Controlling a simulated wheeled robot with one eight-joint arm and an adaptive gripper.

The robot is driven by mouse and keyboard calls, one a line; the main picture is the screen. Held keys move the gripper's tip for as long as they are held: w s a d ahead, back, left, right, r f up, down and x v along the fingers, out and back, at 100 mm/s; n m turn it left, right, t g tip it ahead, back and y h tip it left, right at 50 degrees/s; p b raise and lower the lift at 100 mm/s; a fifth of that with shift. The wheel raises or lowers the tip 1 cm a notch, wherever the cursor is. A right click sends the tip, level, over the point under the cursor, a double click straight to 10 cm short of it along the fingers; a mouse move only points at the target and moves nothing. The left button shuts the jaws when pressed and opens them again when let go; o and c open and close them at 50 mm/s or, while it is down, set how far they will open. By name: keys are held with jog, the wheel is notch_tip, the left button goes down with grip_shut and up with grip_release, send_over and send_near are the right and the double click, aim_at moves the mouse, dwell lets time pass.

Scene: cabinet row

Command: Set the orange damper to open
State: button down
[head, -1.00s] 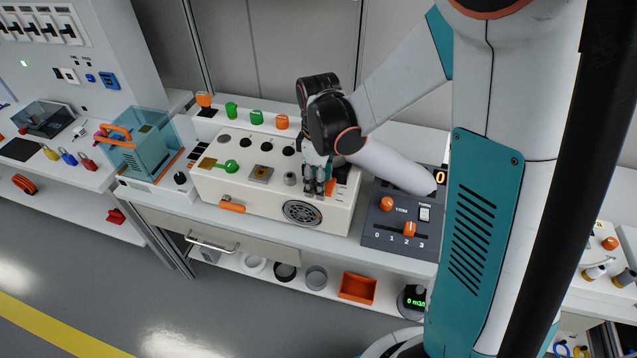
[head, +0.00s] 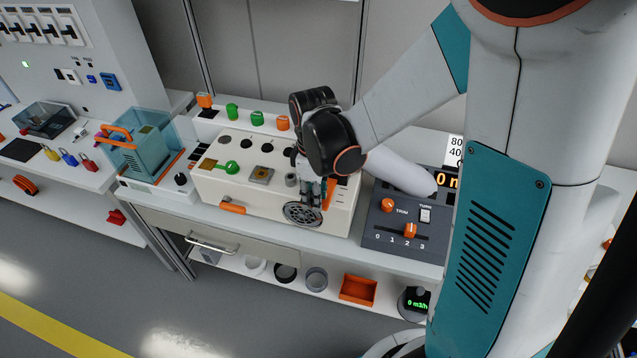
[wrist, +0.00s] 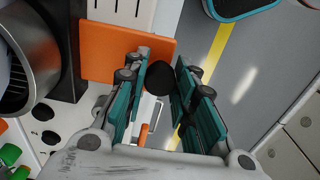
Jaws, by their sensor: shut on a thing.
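The orange damper is a flat plate (wrist: 105,52) in the wrist view, with a round black knob (wrist: 159,80) near its edge. My gripper (wrist: 160,72) has its fingers on both sides of this knob and is shut on it. In the head view the damper (head: 329,194) shows as a narrow orange strip standing at the right side of my gripper (head: 312,195), on the cream box. The fingers hide part of it there. I cannot read any position marking for it.
The cream box (head: 255,202) carries a round grille (head: 303,214), a green knob (head: 231,167) and a metal cylinder (head: 291,180). A dark panel with orange knobs (head: 405,243) stands to the right. Green and orange buttons line the ledge behind.

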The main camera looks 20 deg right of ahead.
jog(key=shift+s+a, duration=0.65)
jog(key=shift+s, duration=0.25)
jog(key=c, duration=1.3)
grip_release()
jog(key=shift+s+a, duration=0.1)
notch_tip(320, 180, up, 12)
